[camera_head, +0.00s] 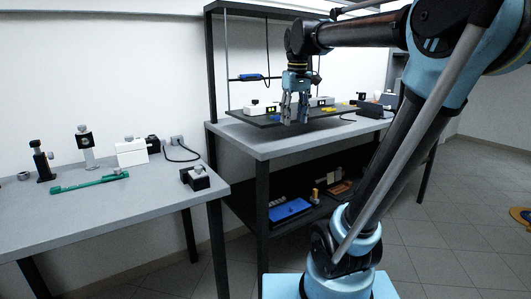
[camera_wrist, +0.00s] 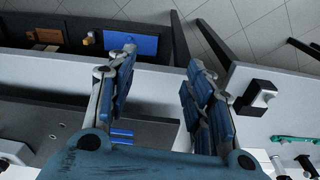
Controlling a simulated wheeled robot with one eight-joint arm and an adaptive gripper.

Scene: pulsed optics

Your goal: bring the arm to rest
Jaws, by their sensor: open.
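My gripper (camera_head: 294,112) hangs fingers-down from my raised arm, over the front edge of the tall bench. In the wrist view its two blue-padded fingers (camera_wrist: 155,88) stand wide apart with nothing between them. Below it is the grey top of the tall bench (camera_head: 262,146), with a dark breadboard (camera_head: 270,119) behind. The gripper covers part of the breadboard in the head view. I cannot tell the exact height of the fingertips above the bench.
A lower table (camera_head: 110,212) at left holds optics mounts, a green tool (camera_head: 90,184) and a black block (camera_head: 196,178). Several modules stand on the breadboard. A blue tray (camera_head: 290,210) lies on the lower shelf. The tiled floor (camera_head: 460,240) at right is mostly open.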

